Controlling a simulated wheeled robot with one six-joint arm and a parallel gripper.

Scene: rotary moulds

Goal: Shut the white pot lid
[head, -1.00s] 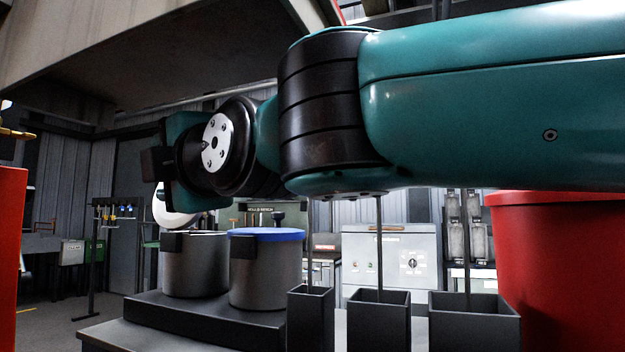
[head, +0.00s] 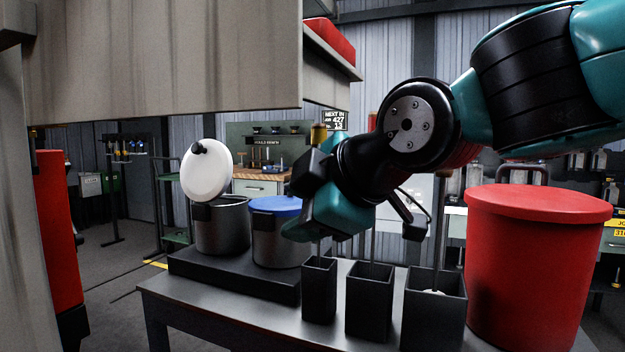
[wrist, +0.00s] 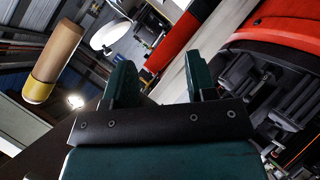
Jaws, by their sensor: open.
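The white pot lid (head: 207,178) stands raised and tilted up at the rim of the left grey pot (head: 222,232), in the head view. A black knob (head: 199,148) is on the lid's face. The pot's mouth is uncovered. My gripper (head: 312,190) is to the right of the lid, apart from it, above and in front of the blue-lidded pot. In the wrist view my gripper (wrist: 160,82) has its two teal fingers spread with nothing between them. A white disc (wrist: 110,35) shows beyond the fingers; I cannot tell whether it is the lid.
A pot with a shut blue lid (head: 277,205) stands right beside the open pot on a dark base (head: 235,278). Several dark square holders (head: 368,300) and a big red bin (head: 530,260) stand further right. A large pale panel (head: 165,60) hangs at upper left.

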